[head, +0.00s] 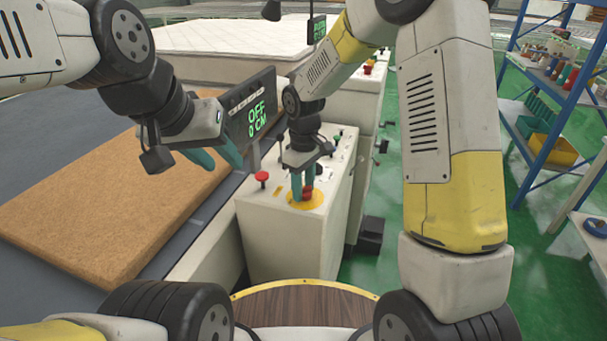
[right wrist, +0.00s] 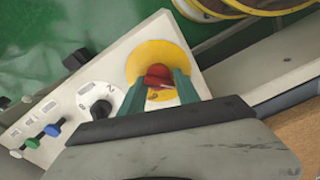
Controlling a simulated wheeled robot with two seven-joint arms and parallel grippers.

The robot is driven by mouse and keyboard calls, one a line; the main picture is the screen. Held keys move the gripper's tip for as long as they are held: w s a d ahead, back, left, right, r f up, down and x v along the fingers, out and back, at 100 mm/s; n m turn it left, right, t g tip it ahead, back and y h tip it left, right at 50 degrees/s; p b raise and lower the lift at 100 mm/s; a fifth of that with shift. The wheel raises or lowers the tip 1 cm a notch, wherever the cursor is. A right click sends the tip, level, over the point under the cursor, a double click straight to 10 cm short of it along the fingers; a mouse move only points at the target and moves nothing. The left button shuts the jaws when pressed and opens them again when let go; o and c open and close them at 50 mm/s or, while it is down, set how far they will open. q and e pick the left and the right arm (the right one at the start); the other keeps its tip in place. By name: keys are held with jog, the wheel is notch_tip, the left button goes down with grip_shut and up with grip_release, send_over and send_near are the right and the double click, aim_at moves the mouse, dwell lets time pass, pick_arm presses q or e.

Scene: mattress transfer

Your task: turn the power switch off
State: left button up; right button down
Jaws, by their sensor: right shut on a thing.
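A white control box (head: 290,235) stands in the middle of the head view. On its top is a yellow disc (head: 318,200) with a red knob (head: 308,191), which I take as the power switch. My right gripper (head: 302,192) points down at it; in the right wrist view its teal fingers (right wrist: 158,90) are on both sides of the red knob (right wrist: 158,74), shut on it. A black rotary knob (right wrist: 101,109) with number marks is beside the disc. My left gripper (head: 216,156) is open and empty above the brown pad, left of the display.
A display (head: 255,110) reads "OFF 0 CM". Another red button (head: 262,176) is on the box's left side. A brown pad (head: 100,220) and a white mattress (head: 220,40) lie at left and back. A blue shelf (head: 540,100) stands right; green floor lies between.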

aim_at(305, 187)
jog(key=shift+w+d, duration=0.15)
jog(key=shift+d, duration=0.1)
jog(key=c, duration=1)
grip_release()
jog(key=shift+o, duration=0.2)
jog(key=shift+a, duration=0.1)
jog(key=shift+r, duration=0.1)
notch_tip(305, 187, up, 7)
jog(key=shift+r, duration=0.35)
